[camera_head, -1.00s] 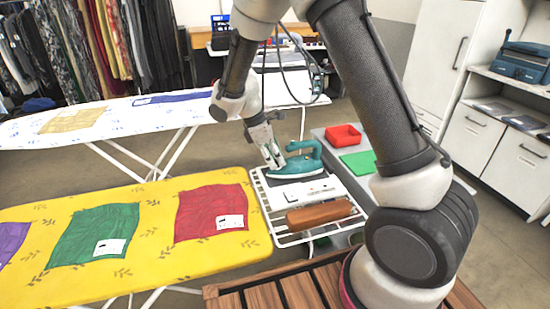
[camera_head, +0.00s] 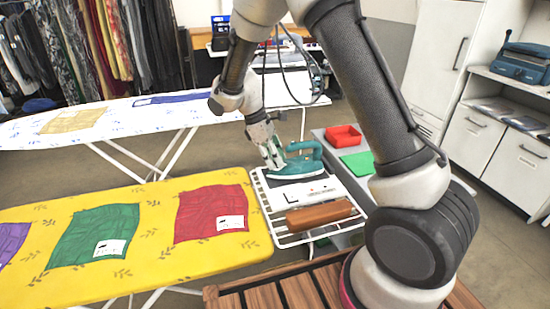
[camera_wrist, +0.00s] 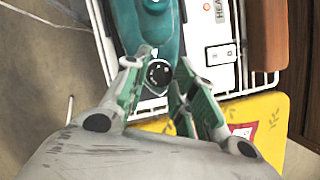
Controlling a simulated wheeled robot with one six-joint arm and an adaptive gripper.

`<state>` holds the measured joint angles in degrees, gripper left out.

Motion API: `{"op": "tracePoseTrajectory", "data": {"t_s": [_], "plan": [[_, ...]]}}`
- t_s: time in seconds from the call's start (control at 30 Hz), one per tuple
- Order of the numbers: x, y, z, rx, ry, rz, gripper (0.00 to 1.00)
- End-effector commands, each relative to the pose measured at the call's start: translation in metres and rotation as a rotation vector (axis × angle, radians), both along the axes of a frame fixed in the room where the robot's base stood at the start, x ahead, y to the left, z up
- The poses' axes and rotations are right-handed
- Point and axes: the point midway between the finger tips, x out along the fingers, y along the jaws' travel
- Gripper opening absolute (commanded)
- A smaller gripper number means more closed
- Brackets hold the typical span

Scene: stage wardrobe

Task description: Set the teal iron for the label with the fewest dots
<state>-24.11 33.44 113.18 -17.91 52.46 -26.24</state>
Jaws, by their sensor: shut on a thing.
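The teal iron (camera_head: 298,162) rests on the white wire rack (camera_head: 262,204) at the right end of the yellow ironing board. My gripper (camera_head: 278,166) is at the iron's left end. In the wrist view my gripper (camera_wrist: 165,85) has its two fingers on either side of a round black dial (camera_wrist: 159,73) on the teal iron (camera_wrist: 150,30) and is shut on it. Marks on the dial are too small to read. Cloths in red (camera_head: 208,205), green (camera_head: 85,245) and purple (camera_head: 12,238) lie on the yellow board, with white labels on the red and green ones; their dots are unreadable.
A white panel (camera_head: 304,190) and a brown roll (camera_head: 318,215) lie on the rack beside the iron. The yellow board (camera_head: 150,262) is at left. A slatted wooden surface (camera_head: 300,290) is in front.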

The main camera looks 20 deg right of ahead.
Motion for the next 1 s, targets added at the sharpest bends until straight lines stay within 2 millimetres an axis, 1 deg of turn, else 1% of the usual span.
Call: {"op": "tracePoseTrajectory", "data": {"t_s": [0.03, 0.13, 0.17, 0.43, 0.57, 0.67, 0.9, 1.0], "plan": [[0.0, 0.0, 0.0, -0.001, 0.0, 0.0, 0.28], [0.0, 0.0, 0.0, -0.001, 0.0, 0.0, 0.47], [0.0, 0.0, 0.0, -0.001, 0.0, 0.0, 0.49], [0.0, 0.0, 0.0, 0.0, 0.0, 0.001, 0.49], [0.002, 0.003, 0.007, 0.0, -0.002, 0.001, 0.49], [0.005, 0.009, 0.022, 0.001, -0.004, 0.0, 0.49], [0.014, 0.028, 0.072, 0.002, -0.004, 0.001, 0.49], [0.017, 0.033, 0.09, 0.001, -0.003, 0.001, 0.49]]}}
